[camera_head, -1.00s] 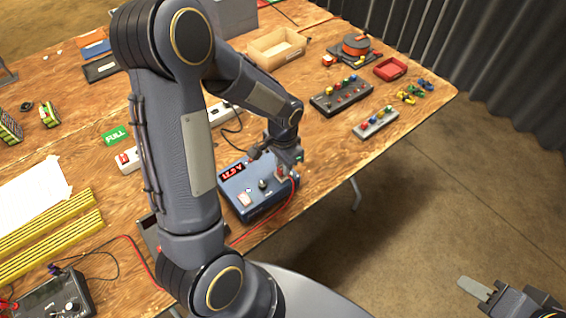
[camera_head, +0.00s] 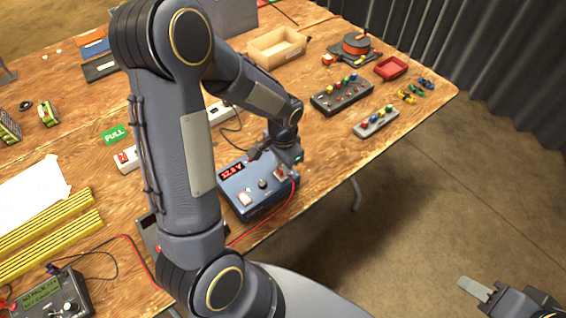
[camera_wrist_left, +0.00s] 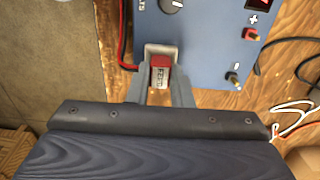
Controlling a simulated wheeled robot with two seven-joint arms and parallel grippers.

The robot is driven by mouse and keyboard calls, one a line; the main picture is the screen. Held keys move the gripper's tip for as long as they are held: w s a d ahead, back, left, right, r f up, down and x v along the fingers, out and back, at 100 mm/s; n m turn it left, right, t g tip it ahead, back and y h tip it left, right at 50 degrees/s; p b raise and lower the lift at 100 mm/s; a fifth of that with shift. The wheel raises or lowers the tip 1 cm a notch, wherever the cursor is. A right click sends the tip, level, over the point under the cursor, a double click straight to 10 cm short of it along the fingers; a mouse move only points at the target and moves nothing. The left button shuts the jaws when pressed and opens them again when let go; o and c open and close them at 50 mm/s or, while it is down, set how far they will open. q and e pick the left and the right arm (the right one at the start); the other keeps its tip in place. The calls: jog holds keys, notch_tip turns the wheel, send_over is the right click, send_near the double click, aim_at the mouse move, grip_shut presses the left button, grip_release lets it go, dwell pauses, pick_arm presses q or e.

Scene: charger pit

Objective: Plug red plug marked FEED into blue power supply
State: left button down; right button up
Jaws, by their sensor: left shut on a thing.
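The blue power supply (camera_head: 245,208) stands at the table's front edge with a lit red voltage display; its panel fills the upper part of the left wrist view (camera_wrist_left: 205,50). My left gripper (camera_head: 284,172) is over its right side. In the left wrist view, my left gripper (camera_wrist_left: 160,82) is shut on the red plug marked FEED (camera_wrist_left: 160,74). The plug meets the grey-framed socket on the supply's edge and seems to sit in it; its exact depth is hidden. My right gripper (camera_head: 473,286) is at the lower right, over the floor, away from the table; its jaw opening is unclear.
A red wire (camera_head: 250,234) runs along the supply's front towards the charger (camera_head: 55,300), whose screen is lit green. A grey box with coloured knobs (camera_head: 341,96) and a smaller one (camera_head: 376,121) lie behind to the right. Bare table lies between them and the supply.

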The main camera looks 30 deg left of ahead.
pick_arm(q)
jog(key=c, duration=0.9)
grip_release()
jog(key=shift+r+p, duration=2.9)
jog(key=shift+r, duration=0.9)
jog(key=shift+s+r, duration=0.1)
jog(key=shift+r, duration=0.25)
jog(key=s+d+r+n+t+h, duration=0.2)
jog(key=s+r+n, duration=0.1)
jog(key=s+r, duration=0.4)
jog(key=s+d+r+n+t+h, duration=0.1)
jog(key=s+d+r+n+t, duration=0.1)
jog(key=s+r, duration=0.6)
jog(key=shift+s+n+t+h, duration=0.4)
jog(key=shift+s+n+t, duration=0.2)
jog(key=shift+s+t, duration=0.25)
